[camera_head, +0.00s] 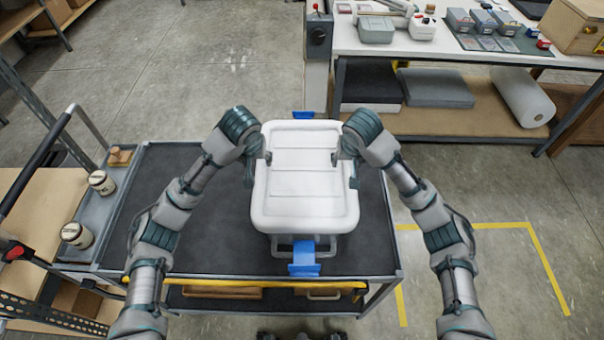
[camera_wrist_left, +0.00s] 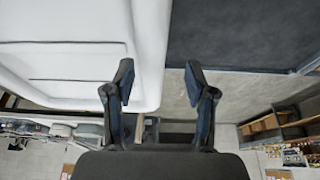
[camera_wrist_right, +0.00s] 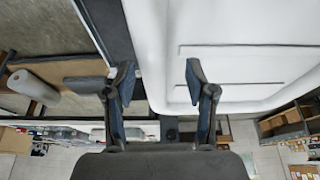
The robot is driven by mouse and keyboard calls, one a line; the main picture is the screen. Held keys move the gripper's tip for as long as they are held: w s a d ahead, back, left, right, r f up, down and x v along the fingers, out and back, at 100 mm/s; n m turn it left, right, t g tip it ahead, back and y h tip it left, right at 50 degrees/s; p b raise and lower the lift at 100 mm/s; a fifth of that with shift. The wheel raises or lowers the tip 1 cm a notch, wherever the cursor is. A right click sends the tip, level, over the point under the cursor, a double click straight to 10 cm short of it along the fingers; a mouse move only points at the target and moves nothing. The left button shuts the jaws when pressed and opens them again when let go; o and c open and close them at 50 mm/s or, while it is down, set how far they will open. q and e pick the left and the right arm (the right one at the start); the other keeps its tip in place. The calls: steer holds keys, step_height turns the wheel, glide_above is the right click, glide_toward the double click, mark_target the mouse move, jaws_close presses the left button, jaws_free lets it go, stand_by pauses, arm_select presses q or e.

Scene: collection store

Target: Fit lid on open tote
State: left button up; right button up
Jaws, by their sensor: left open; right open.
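A white lid (camera_head: 303,180) with raised panel lines lies over the tote on the cart in the head view. The tote (camera_head: 283,246) is mostly hidden under it; whether the lid is fully seated, I cannot tell. A blue latch (camera_head: 304,262) sticks out at the tote's near end and another blue latch (camera_head: 303,115) at the far end. My left gripper (camera_head: 258,167) is open at the lid's left edge, and my right gripper (camera_head: 344,169) is open at its right edge. In the left wrist view (camera_wrist_left: 156,95) and right wrist view (camera_wrist_right: 160,95), the lid's edge shows between the parted fingers.
The dark cart top (camera_head: 190,245) is clear around the tote. A yellow bar (camera_head: 270,284) runs along its near side. Two tins (camera_head: 102,183) stand on a side tray at left. A white workbench (camera_head: 440,40) with boxes stands at the back right. Yellow tape marks the floor at right.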

steer(key=shift+d, duration=0.5)
steer(key=shift+a+r, duration=0.1)
steer(key=shift+r, duration=0.05)
arm_select(q)
steer(key=d+v, duration=0.1)
steer(key=v, duration=1)
arm_select(e)
steer(key=v, duration=1.1)
steer(key=shift+s+d+r, duration=0.15)
steer(key=shift+d+r, duration=0.1)
steer(key=shift+d, duration=0.1)
arm_select(q)
steer(key=shift+a+r, duration=0.1)
steer(key=shift+a, duration=0.1)
arm_select(e)
steer(key=shift+a, duration=0.3)
